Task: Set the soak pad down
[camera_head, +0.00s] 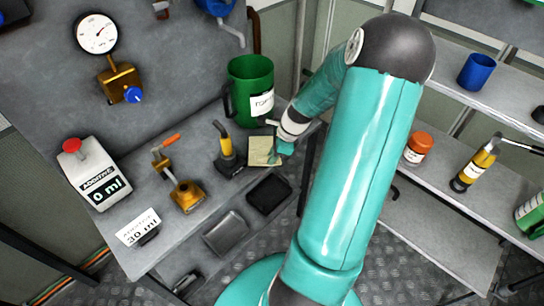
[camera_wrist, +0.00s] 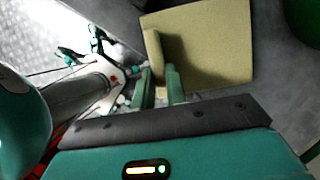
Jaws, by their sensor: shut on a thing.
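The soak pad (camera_head: 262,151) is a flat, pale yellow-green square at the right end of the grey bench, just in front of the green jug. In the wrist view the pad (camera_wrist: 208,48) fills the upper middle, with a raised ridge along its left side. My gripper (camera_head: 282,147) is at the pad's right edge. In the wrist view its two green fingers (camera_wrist: 160,77) are closed on the ridge. The pad looks roughly level and very near the bench top; I cannot tell whether its underside touches.
The green jug (camera_head: 251,92) stands close behind the pad, and a yellow-and-black tool (camera_head: 226,146) close to its left. A black tray (camera_head: 269,194) lies in front. A brass valve (camera_head: 186,195) and an additive dispenser (camera_head: 95,178) are further left. A shelf (camera_head: 445,200) is at right.

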